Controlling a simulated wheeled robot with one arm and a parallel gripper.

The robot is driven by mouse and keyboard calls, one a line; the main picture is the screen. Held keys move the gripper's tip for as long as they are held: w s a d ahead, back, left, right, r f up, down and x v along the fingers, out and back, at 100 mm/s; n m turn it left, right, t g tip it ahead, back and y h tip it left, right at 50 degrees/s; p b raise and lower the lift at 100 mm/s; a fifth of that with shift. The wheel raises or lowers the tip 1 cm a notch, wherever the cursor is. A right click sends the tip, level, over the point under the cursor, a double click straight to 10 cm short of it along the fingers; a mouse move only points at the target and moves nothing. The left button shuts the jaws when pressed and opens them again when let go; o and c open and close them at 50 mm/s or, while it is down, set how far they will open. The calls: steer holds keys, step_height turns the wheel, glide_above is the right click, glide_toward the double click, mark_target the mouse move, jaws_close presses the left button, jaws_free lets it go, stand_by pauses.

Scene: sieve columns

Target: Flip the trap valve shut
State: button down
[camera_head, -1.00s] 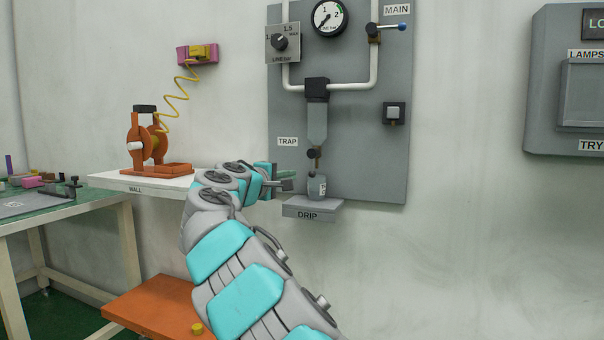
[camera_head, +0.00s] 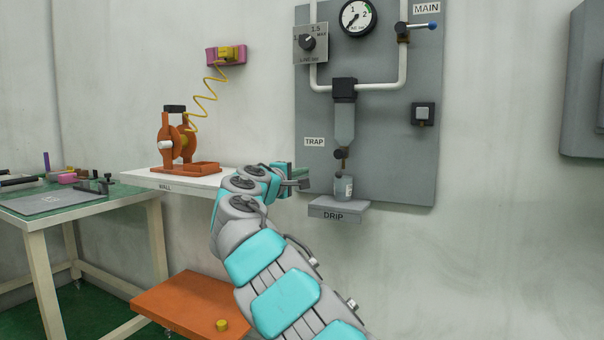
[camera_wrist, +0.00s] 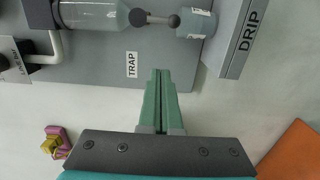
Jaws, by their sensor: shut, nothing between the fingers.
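The trap valve (camera_head: 341,154) is a small dark knob with a short stem below the clear trap bowl (camera_head: 345,123), beside the TRAP label (camera_head: 314,142). I cannot tell the valve's handle position for certain. My gripper (camera_head: 306,185) is left of the drip bottle (camera_head: 344,187) and lower than the valve. In the wrist view its green fingers (camera_wrist: 160,75) are together, empty and apart from the valve.
The drip shelf (camera_head: 338,209) juts from the grey panel (camera_head: 398,160) under the bottle. A white wall shelf (camera_head: 150,179) with an orange crank device (camera_head: 180,145) is left of my gripper. An orange platform (camera_head: 180,305) is low down.

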mark_target(339, 165)
steer(key=w+d, duration=0.5)
steer(key=d, duration=0.2)
steer(key=shift+w+d, duration=0.15)
steer(key=shift+d, duration=0.15)
stand_by(0.7)
steer(key=shift+r, duration=0.1)
steer(key=shift+d+p, duration=0.1)
steer(key=shift+p, duration=0.25)
